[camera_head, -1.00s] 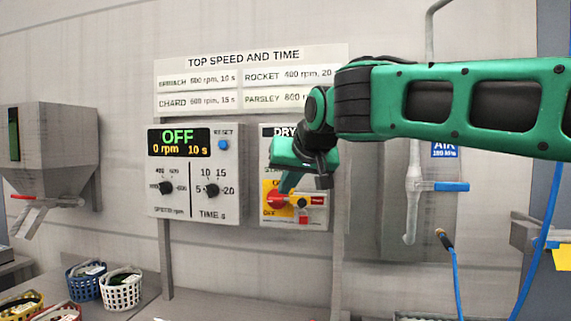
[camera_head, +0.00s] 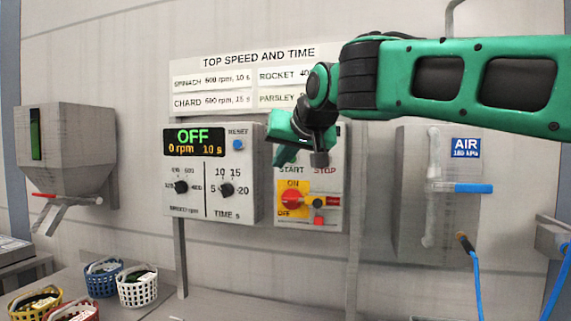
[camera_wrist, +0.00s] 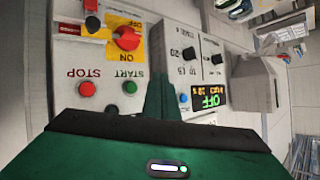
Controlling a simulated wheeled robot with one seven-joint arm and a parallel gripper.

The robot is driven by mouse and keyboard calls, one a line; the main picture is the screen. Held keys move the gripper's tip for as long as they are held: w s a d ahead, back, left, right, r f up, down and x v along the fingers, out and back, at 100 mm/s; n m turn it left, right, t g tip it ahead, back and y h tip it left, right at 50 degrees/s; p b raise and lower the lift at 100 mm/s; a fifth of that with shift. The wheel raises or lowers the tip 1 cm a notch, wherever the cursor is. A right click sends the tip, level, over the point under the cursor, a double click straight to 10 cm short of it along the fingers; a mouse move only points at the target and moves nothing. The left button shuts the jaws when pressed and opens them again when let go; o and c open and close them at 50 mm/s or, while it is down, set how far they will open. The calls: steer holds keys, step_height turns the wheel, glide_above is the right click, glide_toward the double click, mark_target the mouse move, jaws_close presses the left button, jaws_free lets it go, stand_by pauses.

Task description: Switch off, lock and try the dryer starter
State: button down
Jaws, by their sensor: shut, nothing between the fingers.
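The dryer starter (camera_head: 333,178) is a grey wall box right of the spinner panel. Its red rotary switch (camera_head: 291,199) sits on a yellow plate marked ON above and OFF at lower left; I cannot tell surely where the handle points. Beside it are a yellow bar (camera_head: 330,200), a black round knob (camera_head: 318,203) and a small red block (camera_head: 318,220). My gripper (camera_head: 284,156) is shut and empty, in front of the box's upper part, apart from the switch. The wrist view shows the switch (camera_wrist: 127,38), red STOP button (camera_wrist: 87,89) and green START button (camera_wrist: 130,87), upside down.
The spinner panel (camera_head: 212,150) beside it reads OFF, 0 rpm, 10 s. An air valve with a blue handle (camera_head: 473,188) is on the right. A grey hopper (camera_head: 70,150) hangs at left. Several baskets, including a white one (camera_head: 138,290), stand below on the bench.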

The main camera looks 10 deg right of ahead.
steer(key=w+d, duration=0.3)
steer(key=w, duration=0.4)
stand_by(1.9)
